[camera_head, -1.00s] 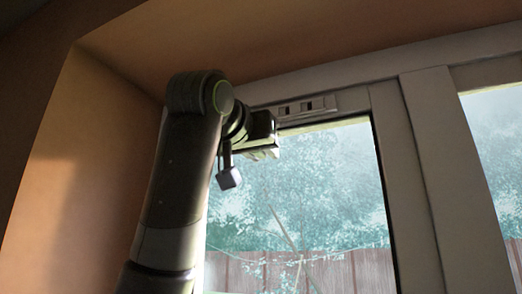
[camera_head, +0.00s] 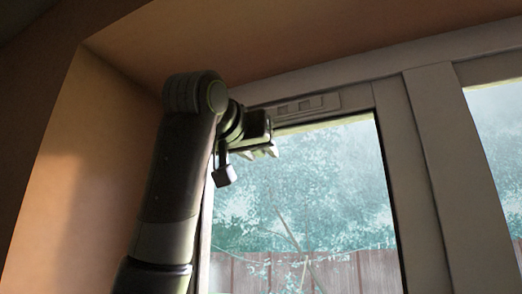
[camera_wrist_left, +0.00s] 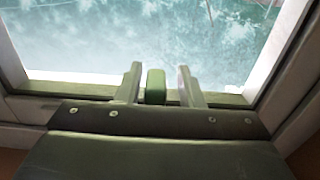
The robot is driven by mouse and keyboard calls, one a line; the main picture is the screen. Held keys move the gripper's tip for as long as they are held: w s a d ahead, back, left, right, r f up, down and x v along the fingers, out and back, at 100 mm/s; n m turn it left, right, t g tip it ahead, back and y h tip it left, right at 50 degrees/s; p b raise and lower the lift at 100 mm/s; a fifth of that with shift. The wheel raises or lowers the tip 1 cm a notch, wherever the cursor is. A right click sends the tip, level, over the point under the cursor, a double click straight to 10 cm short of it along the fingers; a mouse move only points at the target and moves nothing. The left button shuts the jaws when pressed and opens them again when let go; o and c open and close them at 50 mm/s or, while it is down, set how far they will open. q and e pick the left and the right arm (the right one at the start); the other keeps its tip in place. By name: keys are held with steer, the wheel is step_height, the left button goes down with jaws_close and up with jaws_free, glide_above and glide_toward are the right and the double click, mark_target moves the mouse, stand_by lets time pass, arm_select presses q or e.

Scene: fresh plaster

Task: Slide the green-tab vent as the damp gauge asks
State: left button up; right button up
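The vent (camera_head: 325,102) is a pale strip on the top rail of the window frame, with two slots that look pale and covered. Its left part is hidden behind my left gripper (camera_head: 265,153), which is up at the rail. In the left wrist view the green tab (camera_wrist_left: 155,87) stands between the two fingers of my left gripper (camera_wrist_left: 160,85). The fingers are apart, with a clear gap on the tab's right side and the left finger very close to it or touching. The damp gauge is not in view. My right gripper is not in view.
The window pane (camera_head: 310,190) is below the rail, with a fence and trees outside. The plastered side wall (camera_head: 85,180) is left of my arm, and the plastered top of the recess (camera_head: 260,50) is close above. A wide upright post (camera_head: 440,170) stands at the right.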

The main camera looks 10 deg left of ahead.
arm_select(q)
steer(key=shift+a, duration=0.1)
steer(key=shift+s+f+b, duration=0.1)
steer(key=shift+s+b, duration=0.2)
steer(key=s+a+b, duration=0.1)
steer(key=s+b, duration=0.1)
steer(key=s, duration=0.3)
steer(key=s+a+b, duration=0.1)
steer(key=s+b, duration=0.2)
steer(key=s, duration=0.3)
steer(key=s+a+b, duration=0.1)
steer(key=s+b, duration=0.2)
steer(key=s, duration=0.2)
steer(key=shift+s+a, duration=0.2)
